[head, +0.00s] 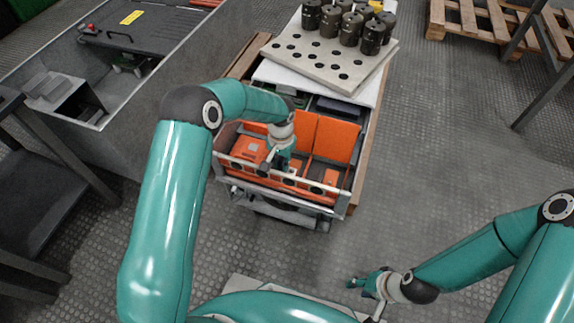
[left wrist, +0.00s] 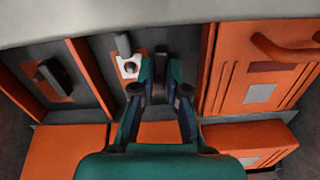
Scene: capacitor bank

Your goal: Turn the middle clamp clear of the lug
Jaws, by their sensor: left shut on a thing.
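The orange-walled capacitor bank (head: 322,140) stands at the centre of the head view. My left gripper (head: 268,166) reaches down into it. In the left wrist view, my left gripper (left wrist: 160,78) is shut on a small dark piece in the middle bay, apparently the middle clamp, mostly hidden between the fingertips. Just left of the fingertips is a pale metal lug (left wrist: 128,67) with a grey bar (left wrist: 123,45) above it. A dark block (left wrist: 52,80) on an orange plate is in the left bay. My right gripper (head: 370,284) is low over the floor, away from the bank; its opening is unclear.
An orange unit with a handle (left wrist: 255,68) fills the right bay, beside my fingers. Orange dividers (left wrist: 90,78) separate the bays. Behind the bank, several dark cylinders (head: 348,24) stand on a holed grey plate (head: 305,62).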

